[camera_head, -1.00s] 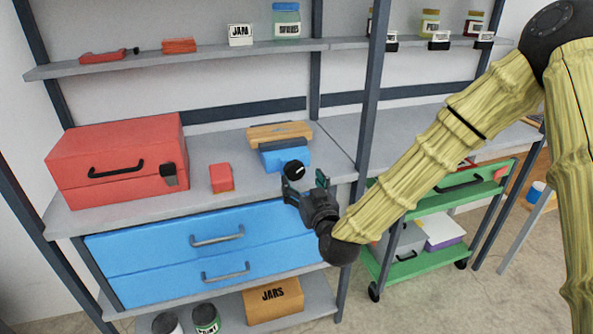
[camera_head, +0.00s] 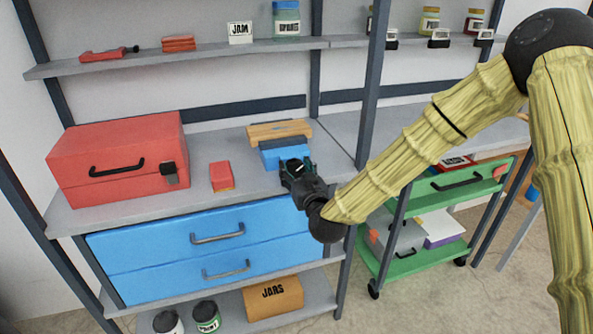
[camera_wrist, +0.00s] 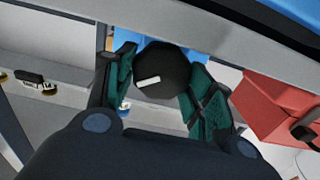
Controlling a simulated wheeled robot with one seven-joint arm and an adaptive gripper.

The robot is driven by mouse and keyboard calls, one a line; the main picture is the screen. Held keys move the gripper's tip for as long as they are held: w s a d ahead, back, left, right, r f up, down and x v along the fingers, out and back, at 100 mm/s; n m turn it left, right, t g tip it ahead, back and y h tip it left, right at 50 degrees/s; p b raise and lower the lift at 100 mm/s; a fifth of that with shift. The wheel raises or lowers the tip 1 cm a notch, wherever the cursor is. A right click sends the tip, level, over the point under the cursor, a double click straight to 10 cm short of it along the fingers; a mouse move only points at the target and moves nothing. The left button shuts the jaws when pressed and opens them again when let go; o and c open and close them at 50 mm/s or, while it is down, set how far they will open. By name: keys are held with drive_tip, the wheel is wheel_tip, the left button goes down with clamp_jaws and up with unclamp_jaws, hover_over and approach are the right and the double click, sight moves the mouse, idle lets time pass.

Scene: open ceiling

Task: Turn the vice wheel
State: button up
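The blue vice (camera_head: 284,155) stands on the workbench shelf in the head view, with a wood-coloured block (camera_head: 279,131) and dark jaw behind it. Its round black wheel (camera_wrist: 161,70) with a white bar mark faces my gripper in the wrist view. My gripper (camera_head: 297,168) is at the front of the vice. In the wrist view, its two green-padded fingers (camera_wrist: 158,88) stand apart, one on each side of the wheel. The pads look very close to the rim; I cannot tell whether they touch it. In the head view, my gripper partly hides the wheel.
A red toolbox (camera_head: 118,150) and a small red box (camera_head: 221,176) stand left of the vice on the grey shelf. Blue drawers (camera_head: 205,245) are below. A dark upright post (camera_head: 371,100) and a green cart (camera_head: 430,265) are to the right.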

drive_tip(key=shift+c, duration=1.1)
drive_tip(key=shift+f+m+b, duration=0.1)
drive_tip(key=shift+m+b, duration=0.3)
drive_tip(key=shift+m, duration=0.4)
drive_tip(key=shift+d+m, duration=0.1)
drive_tip(key=shift+m, duration=0.7)
drive_tip(key=o, duration=1)
drive_tip(key=v, duration=1.2)
